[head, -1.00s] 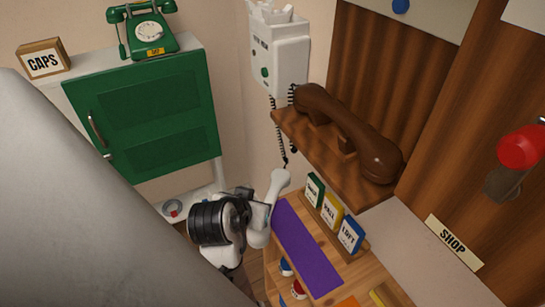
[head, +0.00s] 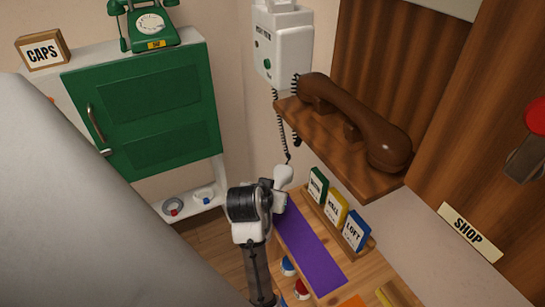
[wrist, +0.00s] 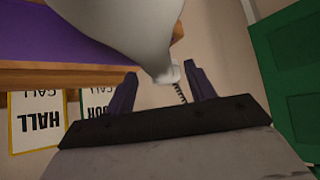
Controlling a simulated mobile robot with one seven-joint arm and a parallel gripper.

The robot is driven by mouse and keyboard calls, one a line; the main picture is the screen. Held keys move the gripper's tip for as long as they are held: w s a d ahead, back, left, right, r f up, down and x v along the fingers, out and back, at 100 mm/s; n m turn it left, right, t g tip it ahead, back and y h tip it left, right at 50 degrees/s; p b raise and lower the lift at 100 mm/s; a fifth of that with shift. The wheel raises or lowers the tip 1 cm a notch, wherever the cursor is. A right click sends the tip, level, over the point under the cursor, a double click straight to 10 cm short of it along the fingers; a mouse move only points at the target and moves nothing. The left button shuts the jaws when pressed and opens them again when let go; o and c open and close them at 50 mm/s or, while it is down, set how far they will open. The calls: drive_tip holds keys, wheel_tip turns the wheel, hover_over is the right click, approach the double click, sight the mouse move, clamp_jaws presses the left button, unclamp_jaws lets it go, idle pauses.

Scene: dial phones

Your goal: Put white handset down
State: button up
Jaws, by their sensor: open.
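The white handset (head: 283,175) shows beside my gripper (head: 272,192) at the far left end of the purple mat (head: 310,245) in the head view. Much of it is hidden behind my wrist. In the wrist view the white handset (wrist: 128,22) is large at the top, with its far end between and beyond the fingers. My gripper (wrist: 162,90) is open, with dark fingers spread around the handset's line. I cannot tell whether the handset touches the mat. A dark coiled cord (head: 283,125) hangs down toward it from the white wall phone (head: 284,45).
A brown handset (head: 355,120) rests on a wooden shelf above right. Green, yellow and blue cards (head: 337,210) stand behind the mat. Blue and red caps (head: 301,289) sit below the mat's left edge. A green cabinet (head: 145,110) stands at left.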

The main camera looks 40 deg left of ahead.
drive_tip(key=shift+w+a+f, duration=0.15)
drive_tip(key=shift+w+f, duration=0.15)
drive_tip(key=shift+c, duration=0.2)
clamp_jaws()
